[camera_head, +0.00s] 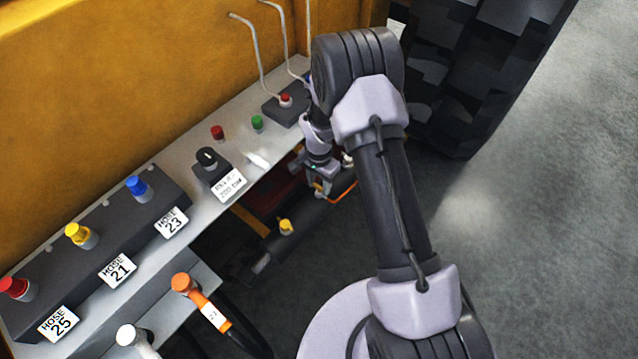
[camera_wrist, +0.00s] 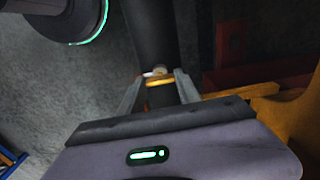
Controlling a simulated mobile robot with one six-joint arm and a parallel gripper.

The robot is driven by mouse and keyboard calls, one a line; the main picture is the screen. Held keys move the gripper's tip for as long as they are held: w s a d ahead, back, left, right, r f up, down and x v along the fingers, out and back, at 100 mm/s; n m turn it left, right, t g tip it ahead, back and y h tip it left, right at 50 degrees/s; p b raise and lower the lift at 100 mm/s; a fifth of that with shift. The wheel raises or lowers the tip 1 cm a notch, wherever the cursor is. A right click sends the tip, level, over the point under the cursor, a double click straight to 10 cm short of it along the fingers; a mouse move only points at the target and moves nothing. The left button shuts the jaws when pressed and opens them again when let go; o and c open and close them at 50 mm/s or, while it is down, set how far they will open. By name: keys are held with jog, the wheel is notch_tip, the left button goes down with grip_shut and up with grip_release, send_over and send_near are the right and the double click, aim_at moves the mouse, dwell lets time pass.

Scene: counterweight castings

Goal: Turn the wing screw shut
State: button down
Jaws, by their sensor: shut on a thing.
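My gripper (camera_wrist: 160,76) is shut on a small yellow piece with a pale top, which I take to be the wing screw (camera_wrist: 160,83). The screw sits between the two grey fingertips, against a dark round pipe (camera_wrist: 150,28). How far the screw is turned cannot be told. In the head view my gripper (camera_head: 322,188) is low beside the grey shelf, at the dark pipe (camera_head: 306,222). There my arm and fingers hide the held piece. A second yellow fitting (camera_head: 286,227) stands on the pipe, left of my gripper.
A grey shelf (camera_head: 150,262) carries red, yellow and blue caps, hose labels and a black knob (camera_head: 207,157). An orange-ended hose (camera_head: 187,284) hangs at the front. A large black tyre (camera_head: 470,70) stands at the back right. The floor at right is clear.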

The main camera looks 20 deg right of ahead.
aim_at(319, 186)
jog(key=c, duration=0.8)
grip_release()
jog(key=shift+c, duration=0.2)
jog(key=shift+r, duration=0.1)
notch_tip(319, 186, up, 17)
jog(key=p, duration=0.5)
jog(key=shift+r+p, duration=0.15)
jog(key=shift+p, duration=0.25)
